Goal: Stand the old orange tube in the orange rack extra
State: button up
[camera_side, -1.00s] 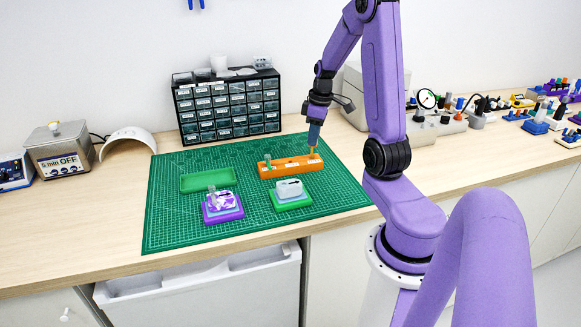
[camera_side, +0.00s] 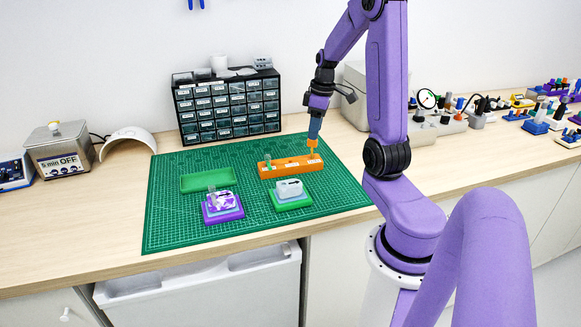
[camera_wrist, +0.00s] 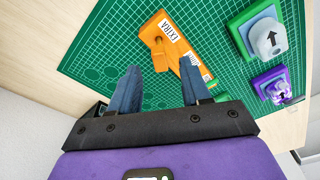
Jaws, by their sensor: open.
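The orange rack (camera_side: 283,170) lies on the green mat; in the wrist view the rack (camera_wrist: 182,48) shows a white EXTRA label. An orange tube (camera_side: 312,151) stands at the rack's right end in the side view. In the wrist view the tube (camera_wrist: 160,58) rises beside the EXTRA label and looks seated in the rack, though its base is hidden. My gripper (camera_side: 314,138) is just above the tube. In the wrist view my gripper (camera_wrist: 160,80) has its two blue fingers wide apart, with nothing between the tips.
A purple holder (camera_side: 222,211) and a green holder (camera_side: 291,203) stand in front of the rack. An empty-looking green tray (camera_side: 208,182) lies to the left. A drawer cabinet (camera_side: 228,108) stands behind. The mat (camera_side: 180,225) has free room at front left.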

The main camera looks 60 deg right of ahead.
notch_tip(320, 180, up, 14)
jog(key=s, duration=0.1)
jog(key=shift+s+d+r, duration=0.15)
jog(key=shift+s+d, duration=0.1)
jog(key=shift+s, duration=0.1)
jog(key=w+a+f+n+g, duration=0.1)
jog(key=a+f+n, duration=0.15)
jog(key=a, duration=0.85)
jog(key=w+a+f+n, duration=0.1)
jog(key=a+f+n, duration=0.15)
jog(key=a, duration=0.95)
jog(key=s+a+f+n, duration=0.2)
jog(key=s+a+f, duration=0.1)
jog(key=s+a, duration=0.3)
jog(key=s+a+f+n, duration=0.3)
jog(key=s+a, duration=0.3)
jog(key=s, duration=0.4)
jog(key=shift+s+f, duration=0.25)
jog(key=shift+s, duration=0.15)
jog(key=shift+o, duration=0.4)
